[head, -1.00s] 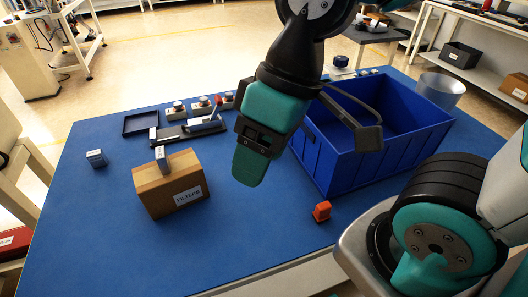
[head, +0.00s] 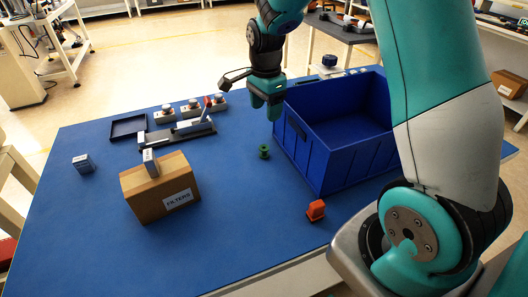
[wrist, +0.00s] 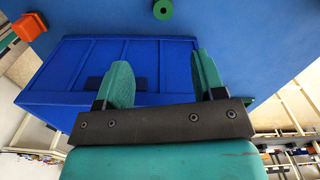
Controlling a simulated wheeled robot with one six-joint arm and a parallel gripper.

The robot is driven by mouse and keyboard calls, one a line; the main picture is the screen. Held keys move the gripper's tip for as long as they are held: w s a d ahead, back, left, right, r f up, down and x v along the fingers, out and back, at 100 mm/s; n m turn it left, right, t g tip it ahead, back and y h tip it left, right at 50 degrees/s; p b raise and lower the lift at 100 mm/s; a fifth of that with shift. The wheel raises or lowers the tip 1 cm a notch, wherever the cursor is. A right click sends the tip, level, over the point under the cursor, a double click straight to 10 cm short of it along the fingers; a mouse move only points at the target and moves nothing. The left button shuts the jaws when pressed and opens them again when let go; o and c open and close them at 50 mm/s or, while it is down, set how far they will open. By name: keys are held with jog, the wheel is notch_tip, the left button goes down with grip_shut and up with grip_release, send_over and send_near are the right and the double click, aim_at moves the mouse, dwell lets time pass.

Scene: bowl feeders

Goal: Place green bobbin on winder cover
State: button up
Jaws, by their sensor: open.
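The green bobbin (head: 264,151) stands on the blue table to the left of the blue bin. In the wrist view it shows at the top edge (wrist: 163,9), beyond my fingertips and apart from them. My gripper (head: 272,110) is at the bin's left back corner, above and behind the bobbin in the head view. The two green fingers are spread with nothing between them in the wrist view (wrist: 162,75). I cannot tell for sure which thing is the winder cover; a pale block with a dark blue knob (head: 328,62) stands at the table's back edge.
The blue bin (head: 335,160) fills the table's right side. An orange-red block (head: 316,210) lies in front of it. A filters carton (head: 150,207) with a small box on top, a clamp-like fixture (head: 165,137), several knobs and a dark tray (head: 128,127) are left.

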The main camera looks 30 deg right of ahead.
send_over(265, 147)
jog(key=f, duration=0.8)
jog(key=shift+s+a+f, duration=0.15)
jog(key=shift+s+f, duration=0.1)
jog(key=shift+s, duration=0.05)
jog(key=shift+w+f+p, duration=0.15)
jog(key=shift+f+p, duration=0.15)
jog(key=shift+f, duration=1.2)
jog(key=shift+w+f+p, duration=0.15)
jog(key=shift+f+p, duration=0.1)
jog(key=shift+f, duration=1.2)
jog(key=c, duration=1.1)
jog(key=shift+o, duration=0.2)
jog(key=shift+r, duration=0.1)
